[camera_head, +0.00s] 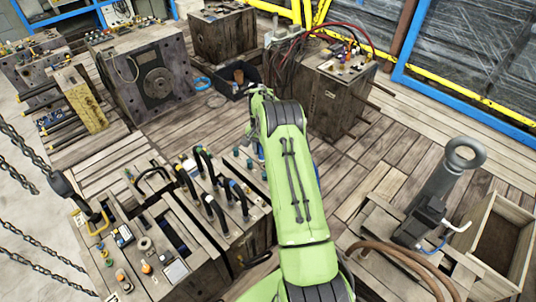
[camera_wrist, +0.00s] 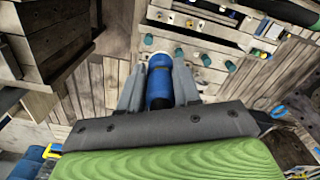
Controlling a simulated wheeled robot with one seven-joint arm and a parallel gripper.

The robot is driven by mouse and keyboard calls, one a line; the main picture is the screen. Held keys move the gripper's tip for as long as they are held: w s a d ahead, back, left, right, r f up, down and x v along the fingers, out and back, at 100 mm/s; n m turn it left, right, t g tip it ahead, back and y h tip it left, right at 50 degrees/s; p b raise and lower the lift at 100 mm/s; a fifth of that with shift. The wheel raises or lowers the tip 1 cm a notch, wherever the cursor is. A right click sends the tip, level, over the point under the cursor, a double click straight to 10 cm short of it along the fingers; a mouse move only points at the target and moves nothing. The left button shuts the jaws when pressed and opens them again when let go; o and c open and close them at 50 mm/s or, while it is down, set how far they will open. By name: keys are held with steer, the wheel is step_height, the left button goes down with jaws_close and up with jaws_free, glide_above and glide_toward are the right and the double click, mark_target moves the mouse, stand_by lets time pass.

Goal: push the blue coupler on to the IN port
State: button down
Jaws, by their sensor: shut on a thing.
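My gripper (camera_wrist: 159,68) shows in the wrist view with its two grey fingers closed on the sides of the blue coupler (camera_wrist: 158,88). The coupler is a blue cylinder with a dark band, pointing away from the wrist. Its far end is close to a row of teal ports (camera_wrist: 206,60) on a wooden-looking mould block. I cannot tell whether it touches one. The port beyond the coupler is hidden, and no IN label is readable. In the head view, my green arm hides most of the gripper; a bit of blue (camera_head: 261,151) shows beside it, near the teal ports (camera_head: 249,163).
Black hoses (camera_head: 206,160) arch over the mould block left of my arm. A grey post with a ring (camera_head: 440,185) and an open wooden crate (camera_head: 497,240) stand at the right. Chains hang at the left.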

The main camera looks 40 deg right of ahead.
steer(key=b, duration=2.3)
glide_above(264, 203)
step_height(264, 203, down, 29)
steer(key=shift+w+f, duration=0.1)
steer(key=shift+f+b, duration=0.55)
steer(key=shift+b, duration=0.05)
steer(key=shift+f+b, duration=0.3)
steer(key=shift+b, duration=0.35)
steer(key=shift+f+b, duration=0.5)
steer(key=shift+f, duration=0.05)
steer(key=shift+f+b, duration=0.6)
steer(key=shift+b, duration=0.1)
stand_by(0.3)
steer(key=c, duration=0.7)
jaws_free()
step_height(264, 203, up, 16)
steer(key=p, duration=0.4)
steer(key=shift+f, duration=0.1)
